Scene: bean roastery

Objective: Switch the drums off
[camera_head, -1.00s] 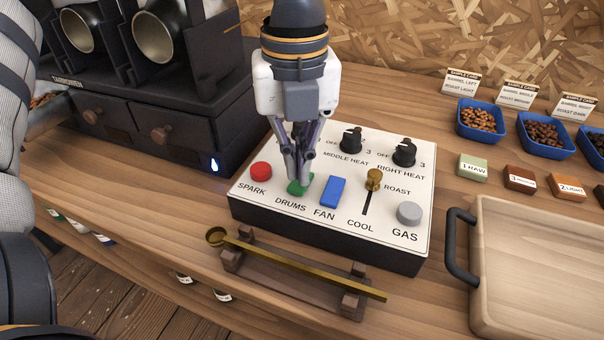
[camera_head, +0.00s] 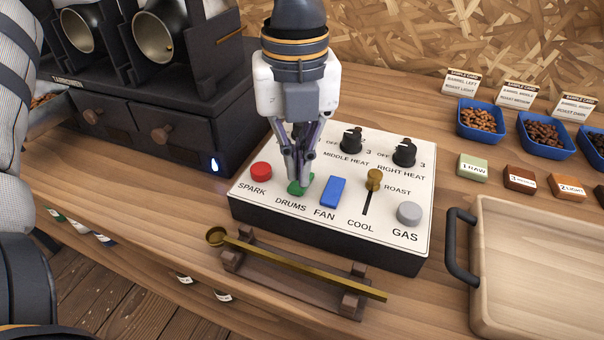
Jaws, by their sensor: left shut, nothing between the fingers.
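The white control panel (camera_head: 262,207) stands on the wooden bench in the middle of the view. Its green DRUMS button (camera_head: 297,189) sits between the red SPARK button (camera_head: 261,171) and the blue FAN switch (camera_head: 333,191). My left gripper (camera_head: 300,180) is shut and empty, pointing down with its fingertips at the green button. The fingers hide part of the button, and I cannot tell whether they press it or hover just above it. My right gripper is not in view.
The roast lever (camera_head: 374,180), grey GAS button (camera_head: 409,213) and heat knobs (camera_head: 404,153) are close by on the panel. A brass scoop (camera_head: 310,267) rests on a wooden stand in front. The roaster (camera_head: 160,120) stands left, with a blue flame light. A wooden tray (camera_head: 540,270) lies right.

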